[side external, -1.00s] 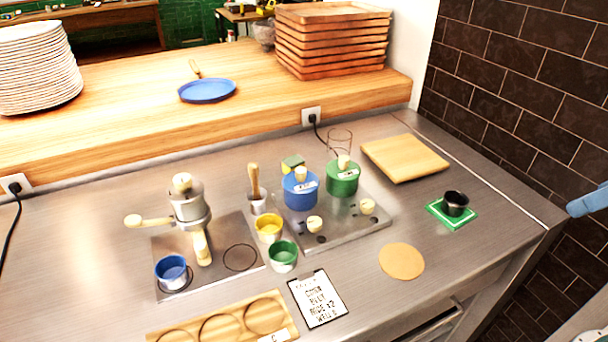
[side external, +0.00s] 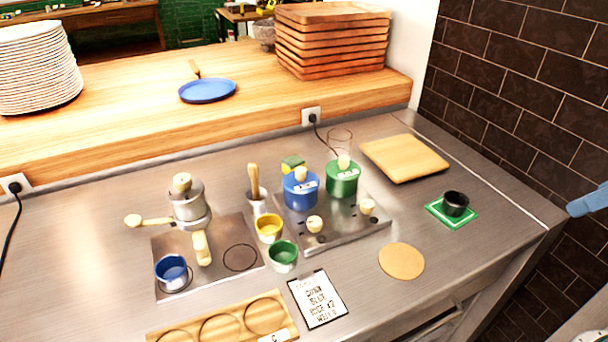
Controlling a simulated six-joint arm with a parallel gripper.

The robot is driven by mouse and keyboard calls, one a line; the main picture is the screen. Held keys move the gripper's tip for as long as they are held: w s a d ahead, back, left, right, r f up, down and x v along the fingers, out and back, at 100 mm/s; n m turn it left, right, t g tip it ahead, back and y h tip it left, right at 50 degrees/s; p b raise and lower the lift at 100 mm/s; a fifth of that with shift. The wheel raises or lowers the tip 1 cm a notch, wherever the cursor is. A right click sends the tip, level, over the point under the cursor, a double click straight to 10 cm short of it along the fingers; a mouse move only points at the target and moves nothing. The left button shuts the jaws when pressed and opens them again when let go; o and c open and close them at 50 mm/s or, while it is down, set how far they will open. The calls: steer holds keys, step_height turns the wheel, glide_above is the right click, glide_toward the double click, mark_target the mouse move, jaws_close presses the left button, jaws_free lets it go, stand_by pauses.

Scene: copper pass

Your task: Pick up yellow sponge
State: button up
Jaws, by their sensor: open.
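My gripper is not in view. A blue piece shows at the right edge and a pale piece at the bottom right corner; I cannot tell what they are.
A green lidded canister (side external: 342,179) stands right of the blue one. A clear glass (side external: 340,138) is behind it. A metal cup with a wooden-handled tool (side external: 256,195) stands left. The wooden board (side external: 404,158) lies right. The raised wooden shelf (side external: 130,136) runs behind.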

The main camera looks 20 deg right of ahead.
steer(key=shift+c, duration=0.2)
steer(key=w+a+r, duration=0.2)
steer(key=w+r, duration=0.3)
steer(key=w, duration=0.6)
steer(key=n+g+y, duration=0.1)
steer(key=n, duration=0.2)
glide_above(293, 166)
steer(key=s+d, duration=0.3)
steer(key=s, duration=0.2)
step_height(293, 166, down, 13)
steer(key=shift+w+a+f, duration=0.1)
steer(key=shift+f, duration=0.05)
steer(key=shift+f, duration=0.1)
steer(key=shift+x, duration=4.2)
